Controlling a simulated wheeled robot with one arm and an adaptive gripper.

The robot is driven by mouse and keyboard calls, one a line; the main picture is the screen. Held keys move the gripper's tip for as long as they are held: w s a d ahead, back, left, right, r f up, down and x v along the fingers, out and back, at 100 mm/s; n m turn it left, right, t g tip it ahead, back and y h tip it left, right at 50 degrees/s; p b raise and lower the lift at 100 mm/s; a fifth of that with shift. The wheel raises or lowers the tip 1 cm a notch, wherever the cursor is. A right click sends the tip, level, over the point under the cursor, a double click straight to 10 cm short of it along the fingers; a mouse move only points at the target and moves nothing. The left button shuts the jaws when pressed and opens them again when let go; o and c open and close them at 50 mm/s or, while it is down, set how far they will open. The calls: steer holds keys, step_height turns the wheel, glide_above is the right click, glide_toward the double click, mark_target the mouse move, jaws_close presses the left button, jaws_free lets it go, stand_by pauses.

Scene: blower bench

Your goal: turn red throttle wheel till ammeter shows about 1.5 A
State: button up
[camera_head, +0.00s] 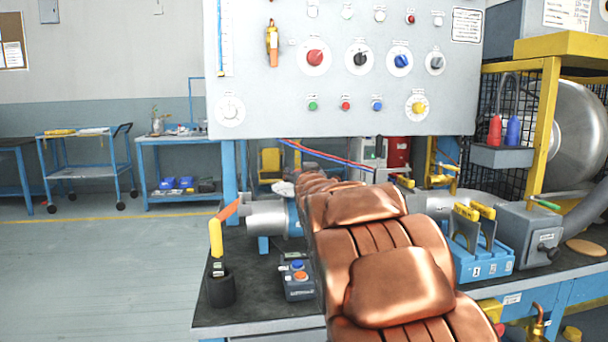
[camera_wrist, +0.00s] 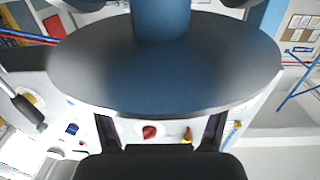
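A red knob (camera_head: 315,57) on a round white plate sits in the upper row of the grey panel; it also shows in the wrist view (camera_wrist: 149,132). I cannot tell whether it is the throttle wheel; no other red wheel shows. No ammeter scale can be read; the panel's top is cut off. In the head view my arm hides my gripper. In the wrist view my gripper (camera_wrist: 161,122) has its dark fingers well apart, with the red knob visible far beyond between them. Its fingertips are partly hidden at the edge of a large dark disc (camera_wrist: 90,75).
The grey panel (camera_head: 270,100) carries black, blue and yellow knobs. On the bench (camera_head: 245,310) stand a silver pipe (camera_head: 268,218), a button box (camera_head: 298,280), a black cup (camera_head: 221,290) and a blue tool holder (camera_head: 483,262). A large steel housing (camera_head: 578,130) stands right. The floor at left is clear.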

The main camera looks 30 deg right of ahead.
steer(key=shift+a, duration=0.2)
steer(key=shift+v, duration=5.95)
